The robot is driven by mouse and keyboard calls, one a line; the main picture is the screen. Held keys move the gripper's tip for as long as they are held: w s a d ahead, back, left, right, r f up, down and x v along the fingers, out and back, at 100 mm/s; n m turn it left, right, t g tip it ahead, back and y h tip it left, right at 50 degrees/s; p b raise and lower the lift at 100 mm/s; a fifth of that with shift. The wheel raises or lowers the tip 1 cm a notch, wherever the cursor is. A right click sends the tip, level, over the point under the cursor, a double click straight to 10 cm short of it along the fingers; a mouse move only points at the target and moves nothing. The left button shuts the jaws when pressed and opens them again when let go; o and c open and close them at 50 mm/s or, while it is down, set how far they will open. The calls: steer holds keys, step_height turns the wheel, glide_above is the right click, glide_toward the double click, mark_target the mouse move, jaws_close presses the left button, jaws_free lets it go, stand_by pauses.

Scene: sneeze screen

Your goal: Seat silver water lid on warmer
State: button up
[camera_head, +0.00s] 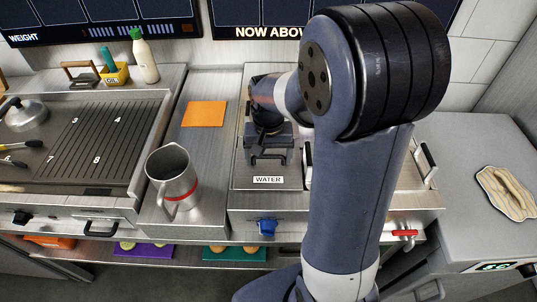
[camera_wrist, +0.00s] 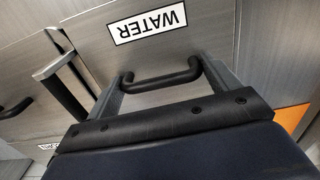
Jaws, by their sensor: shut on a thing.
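The silver water lid (camera_head: 262,180) is a flat metal panel with a white WATER label, lying over the left part of the warmer (camera_head: 335,206). My gripper (camera_head: 268,152) is above the lid, shut on its black bar handle (camera_wrist: 160,78). In the wrist view, my gripper (camera_wrist: 164,84) has a finger at each end of the handle, and the label on the lid (camera_wrist: 195,45) reads upside down. The lid looks about level. My arm hides much of the warmer, and I cannot tell whether the lid's edges are fully down.
A steel pitcher (camera_head: 173,180) with a red band stands left of the warmer, with an orange square (camera_head: 204,114) behind it. A grill (camera_head: 97,140) is farther left. A second upright handle (camera_head: 308,165) stands right of the lid. A folded cloth (camera_head: 507,192) lies on the right counter.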

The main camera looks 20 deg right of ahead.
steer(key=shift+f, duration=0.35)
steer(key=o, duration=1)
steer(key=shift+o, duration=0.2)
steer(key=shift+r+p, duration=2.7)
steer(key=shift+r, duration=0.85)
steer(key=shift+f, duration=0.1)
step_height(320, 180, down, 7)
steer(key=b, duration=0.5)
steer(key=shift+b, duration=0.35)
steer(key=shift+r, duration=0.2)
